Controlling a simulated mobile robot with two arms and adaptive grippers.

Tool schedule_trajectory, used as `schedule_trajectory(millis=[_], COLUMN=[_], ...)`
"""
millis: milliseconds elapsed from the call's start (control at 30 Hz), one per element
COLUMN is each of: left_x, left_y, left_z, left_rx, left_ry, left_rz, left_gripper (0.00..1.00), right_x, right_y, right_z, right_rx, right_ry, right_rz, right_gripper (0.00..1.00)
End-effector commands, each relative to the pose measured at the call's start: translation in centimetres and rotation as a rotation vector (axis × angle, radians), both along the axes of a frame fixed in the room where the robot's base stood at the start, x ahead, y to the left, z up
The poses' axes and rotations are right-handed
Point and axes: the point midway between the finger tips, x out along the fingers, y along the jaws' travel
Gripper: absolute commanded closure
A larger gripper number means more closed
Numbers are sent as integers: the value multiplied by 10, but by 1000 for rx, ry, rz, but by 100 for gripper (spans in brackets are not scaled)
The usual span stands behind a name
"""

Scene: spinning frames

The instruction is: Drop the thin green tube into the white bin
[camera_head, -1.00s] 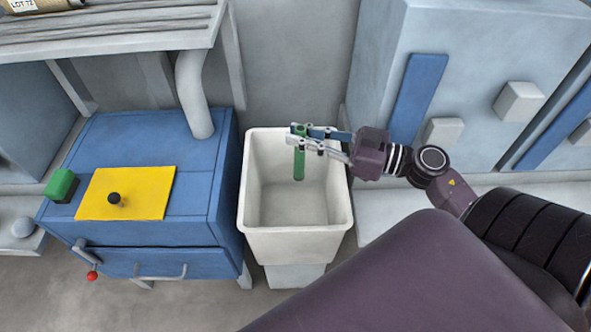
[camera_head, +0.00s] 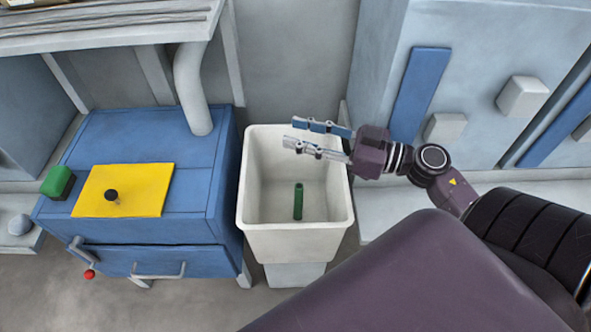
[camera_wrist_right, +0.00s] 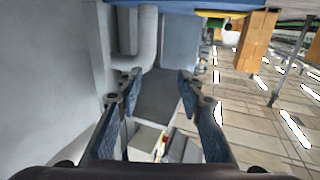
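The thin green tube (camera_head: 298,201) is inside the white bin (camera_head: 300,241), upright or nearly so against the pale inner surface, apart from any gripper. My right gripper (camera_head: 290,133) is above the back part of the bin, with its fingers apart and nothing between them. In the right wrist view the two fingers of the right gripper (camera_wrist_right: 155,85) are also spread and empty. My left gripper is not in the head view.
A blue cabinet (camera_head: 150,222) with a yellow plate (camera_head: 138,186) and a green block (camera_head: 58,183) stands left of the bin. A pale blue cabinet (camera_head: 465,90) is at the right.

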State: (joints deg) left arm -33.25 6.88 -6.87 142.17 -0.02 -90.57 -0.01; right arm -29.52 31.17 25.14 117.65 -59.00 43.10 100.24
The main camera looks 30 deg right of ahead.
Motion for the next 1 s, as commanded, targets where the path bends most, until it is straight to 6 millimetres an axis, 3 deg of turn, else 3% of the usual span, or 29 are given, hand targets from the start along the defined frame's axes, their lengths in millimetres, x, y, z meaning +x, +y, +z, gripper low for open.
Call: schedule_trajectory(millis=[367,800,1000], left_x=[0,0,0], left_y=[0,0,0], left_z=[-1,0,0], left_rx=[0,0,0], left_ry=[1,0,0], left_rz=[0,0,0], left_gripper=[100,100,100], right_x=[-8,-77,-93], right_y=[-7,-60,-72], right_z=[-1,-1,-1], right_rx=[1,0,0], right_ry=[4,4,1], right_rz=[-1,-2,-1], right_gripper=[65,65,65])
